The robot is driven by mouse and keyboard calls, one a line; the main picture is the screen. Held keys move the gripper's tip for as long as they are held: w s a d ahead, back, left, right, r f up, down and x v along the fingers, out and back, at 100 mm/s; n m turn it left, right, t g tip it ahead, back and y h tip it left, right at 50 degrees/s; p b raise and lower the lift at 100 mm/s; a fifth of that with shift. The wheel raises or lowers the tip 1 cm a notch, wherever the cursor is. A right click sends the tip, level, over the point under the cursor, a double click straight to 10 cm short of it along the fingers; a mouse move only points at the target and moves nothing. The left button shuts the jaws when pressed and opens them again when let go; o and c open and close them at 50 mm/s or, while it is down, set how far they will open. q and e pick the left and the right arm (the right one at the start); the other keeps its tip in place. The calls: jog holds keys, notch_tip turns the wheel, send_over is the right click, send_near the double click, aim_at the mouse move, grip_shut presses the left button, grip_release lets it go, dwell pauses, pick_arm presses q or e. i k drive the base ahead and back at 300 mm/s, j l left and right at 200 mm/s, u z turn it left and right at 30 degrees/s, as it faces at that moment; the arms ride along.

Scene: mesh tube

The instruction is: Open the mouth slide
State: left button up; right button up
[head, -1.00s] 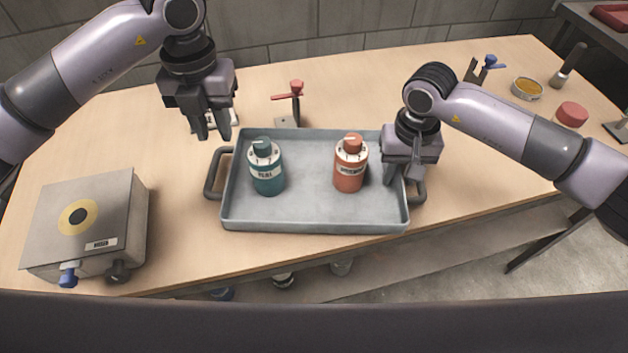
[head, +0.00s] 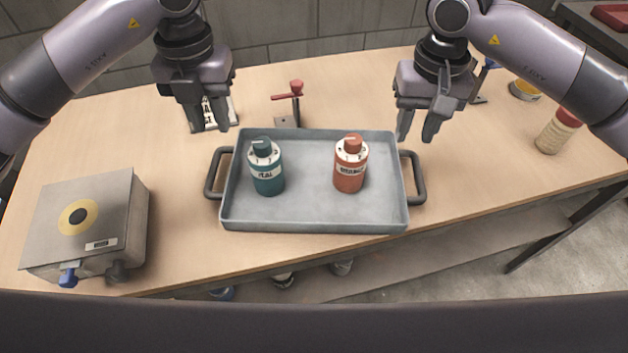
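No part is clearly recognisable as the mouth slide. A grey box (head: 100,215) stands at the left of the table. A yellow ring (head: 78,217) with a dark round centre is on its top; I cannot tell whether that centre is open or covered. A blue knob (head: 69,277) and a dark knob (head: 117,271) are on its front. My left gripper (head: 208,124) is open and empty, pointing down above the back left of the table, well away from the box. My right gripper (head: 416,136) is open and empty, near the tray's back right corner.
A grey tray (head: 310,215) with two side handles holds a teal bottle (head: 267,178) and an orange bottle (head: 350,175). A red-handled clamp (head: 295,98) stands behind it. A red-capped jar (head: 553,135) is at right. Table between box and tray is clear.

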aim_at(69, 281)
jog(key=k, duration=1.5)
